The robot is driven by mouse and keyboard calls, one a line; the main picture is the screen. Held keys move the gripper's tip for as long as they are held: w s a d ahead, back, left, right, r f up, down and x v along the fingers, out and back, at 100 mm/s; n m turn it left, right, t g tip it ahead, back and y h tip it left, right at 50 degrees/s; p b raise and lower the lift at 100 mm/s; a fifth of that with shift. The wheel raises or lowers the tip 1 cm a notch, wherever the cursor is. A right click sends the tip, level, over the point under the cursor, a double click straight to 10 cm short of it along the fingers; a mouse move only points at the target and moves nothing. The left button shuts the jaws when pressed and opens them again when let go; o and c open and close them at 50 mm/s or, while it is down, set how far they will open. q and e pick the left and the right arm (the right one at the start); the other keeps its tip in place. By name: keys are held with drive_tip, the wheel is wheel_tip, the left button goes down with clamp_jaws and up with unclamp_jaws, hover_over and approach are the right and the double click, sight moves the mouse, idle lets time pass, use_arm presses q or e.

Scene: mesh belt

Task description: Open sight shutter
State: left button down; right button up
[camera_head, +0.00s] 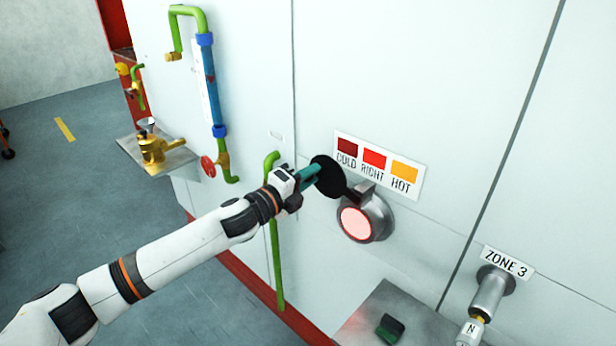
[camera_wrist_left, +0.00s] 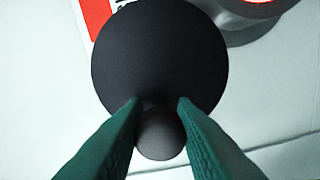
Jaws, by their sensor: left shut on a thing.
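The sight shutter is a black round disc (camera_head: 328,176) on a short dark arm. It is swung up and to the left of the sight port. The port (camera_head: 362,220) is a metal ring with a glowing pink-red glass, and the glass shows uncovered. My left gripper (camera_head: 312,175) is shut on the shutter's knob. In the left wrist view the green fingertips (camera_wrist_left: 158,108) hold the dark round knob (camera_wrist_left: 160,135) in front of the disc (camera_wrist_left: 160,55). My right gripper is not in view.
A COLD, RIGHT, HOT colour plate (camera_head: 378,165) is above the port. A metal shelf (camera_head: 365,320) with a dark green object (camera_head: 390,328) is below. A ZONE 3 fitting (camera_head: 491,290) is at right. Green and blue piping (camera_head: 212,90) with a red valve wheel (camera_head: 208,166) is at left.

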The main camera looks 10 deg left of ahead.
use_arm(q)
drive_tip(key=c, duration=1.2)
unclamp_jaws()
drive_tip(key=b+v, duration=0.2)
drive_tip(key=v, duration=1)
drive_tip(key=shift+b, duration=0.4)
